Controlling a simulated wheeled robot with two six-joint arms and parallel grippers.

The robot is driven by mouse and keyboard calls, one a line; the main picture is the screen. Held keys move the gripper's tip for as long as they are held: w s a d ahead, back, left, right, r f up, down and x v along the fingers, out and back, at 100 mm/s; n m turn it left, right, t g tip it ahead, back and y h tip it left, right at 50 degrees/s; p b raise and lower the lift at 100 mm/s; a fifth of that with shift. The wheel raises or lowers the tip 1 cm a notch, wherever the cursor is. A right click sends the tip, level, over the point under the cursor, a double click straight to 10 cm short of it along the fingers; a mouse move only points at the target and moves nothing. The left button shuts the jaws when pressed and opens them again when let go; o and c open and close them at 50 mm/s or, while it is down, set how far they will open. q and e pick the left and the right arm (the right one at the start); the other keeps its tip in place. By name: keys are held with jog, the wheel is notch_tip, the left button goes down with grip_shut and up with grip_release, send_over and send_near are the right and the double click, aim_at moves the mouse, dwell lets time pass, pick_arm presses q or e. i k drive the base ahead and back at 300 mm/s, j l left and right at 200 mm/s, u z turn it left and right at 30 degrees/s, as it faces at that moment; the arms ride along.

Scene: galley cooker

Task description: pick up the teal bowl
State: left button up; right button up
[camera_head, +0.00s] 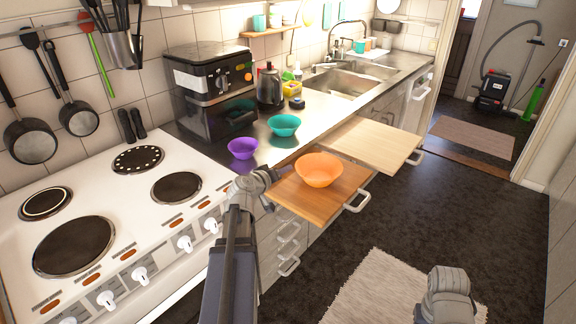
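A purple bowl (243,148) stands left of the teal bowl. An orange bowl (318,169) sits on a pulled-out wooden board (300,200); a paler board (372,143) juts out beyond.

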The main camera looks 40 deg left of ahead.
aim_at(282, 125)
jog(key=u, duration=1.25)
